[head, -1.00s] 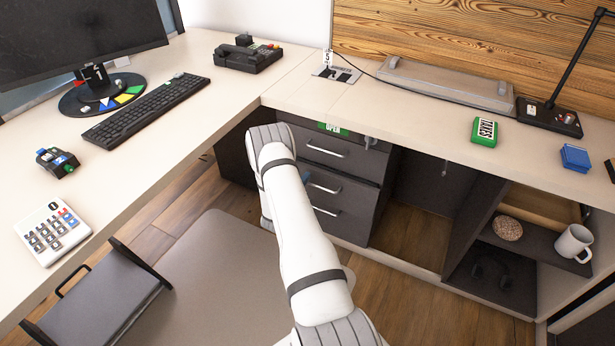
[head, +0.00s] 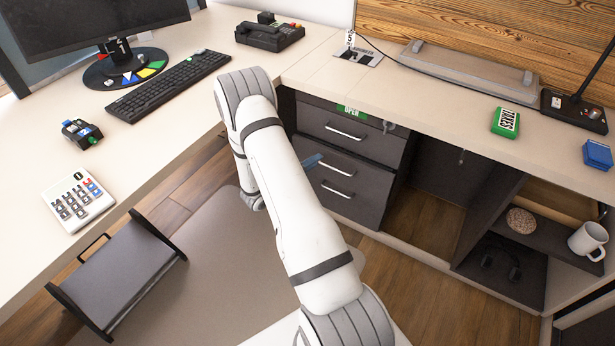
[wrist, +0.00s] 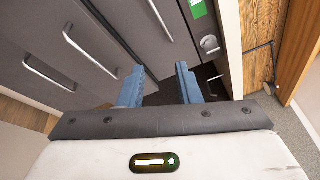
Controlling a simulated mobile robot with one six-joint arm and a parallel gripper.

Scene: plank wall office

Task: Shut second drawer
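The dark grey drawer cabinet stands under the desk. Its top drawer (head: 362,138) bears a green OPEN label and a pale bar handle. The second drawer (head: 370,178) is below it, with a similar handle (head: 335,168); how far it stands out is hard to tell. Another handle (head: 337,191) sits lower. My gripper (wrist: 158,68) is open, its two blue fingers apart with nothing between them, close to the drawer fronts.
The desktop (head: 425,95) overhangs the cabinet. Open shelving with a mug (head: 588,240) and a round brown object (head: 521,220) is to the right. A small black stand (head: 118,275) is at the lower left. A keyboard, phone and calculator lie on the left desk.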

